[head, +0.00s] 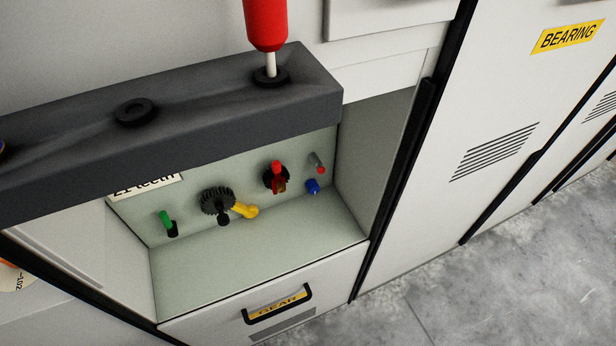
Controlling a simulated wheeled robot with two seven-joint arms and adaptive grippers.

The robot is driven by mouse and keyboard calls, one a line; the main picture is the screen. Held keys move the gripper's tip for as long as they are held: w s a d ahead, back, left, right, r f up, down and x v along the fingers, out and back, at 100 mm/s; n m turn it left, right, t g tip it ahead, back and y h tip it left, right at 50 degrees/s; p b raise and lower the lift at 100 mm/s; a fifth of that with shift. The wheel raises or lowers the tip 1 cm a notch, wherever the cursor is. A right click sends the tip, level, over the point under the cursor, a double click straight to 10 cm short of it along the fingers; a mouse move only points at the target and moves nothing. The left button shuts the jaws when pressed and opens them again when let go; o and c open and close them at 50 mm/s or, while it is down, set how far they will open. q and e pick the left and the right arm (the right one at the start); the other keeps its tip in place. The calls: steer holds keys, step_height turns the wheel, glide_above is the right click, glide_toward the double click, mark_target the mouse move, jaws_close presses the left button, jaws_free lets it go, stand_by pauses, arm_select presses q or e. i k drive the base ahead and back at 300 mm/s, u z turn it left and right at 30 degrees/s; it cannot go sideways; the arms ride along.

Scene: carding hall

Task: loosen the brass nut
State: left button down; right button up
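I cannot make out a brass nut for certain. Inside an open recess, a dark toothed gear (217,204) sits on the pale green back panel (140,208). A yellow curved part (245,211) sticks out at the gear's right side; I cannot tell what it is fixed to. A black and red part (277,177) is to the right of it. A green-tipped peg (166,221) is at the left, and a red-tipped grey pin (317,163) and a blue knob (312,186) are at the right. Neither of my grippers is in view.
A dark ledge (210,120) crosses above the recess. A red-handled tool (266,22) stands in its right ring; another ring (136,111) is empty. A "21 teeth" label (146,186) is partly hidden. Below is a handle (278,303) marked GEAR. The floor (450,290) at right is clear.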

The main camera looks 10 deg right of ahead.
mark_target(280, 186)
steer(key=z, duration=1.9)
steer(key=k, duration=1)
steer(key=u, duration=1.4)
